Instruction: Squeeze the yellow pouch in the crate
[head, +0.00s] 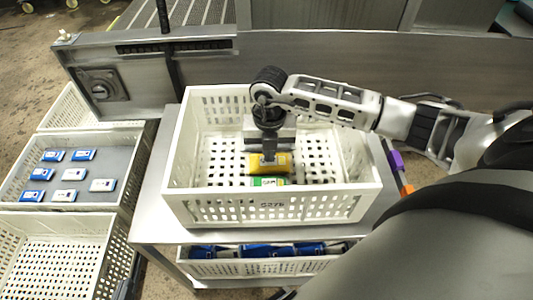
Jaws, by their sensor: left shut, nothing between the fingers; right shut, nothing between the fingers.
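The yellow pouch (280,168) lies in the white crate (190,180) on the metal stand, near the crate's middle. My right arm reaches in from the right, and my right gripper (269,159) points down over the pouch. Its fingers are shut with nothing between them. The fingertips overlap the pouch's upper face and appear to touch it, but the contact itself is hard to tell. The gripper hides part of the pouch. A green and white patch (267,182) shows just in front of the yellow; I cannot tell whether it is a separate pouch. My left gripper is not in view.
Crate walls surround the gripper. At left, a crate holds several blue-and-white devices (73,174), with an empty crate (50,255) in front. A lower crate (265,265) holds blue items. Purple (396,161) and orange (407,190) items sit right of the crate. A metal wall stands behind.

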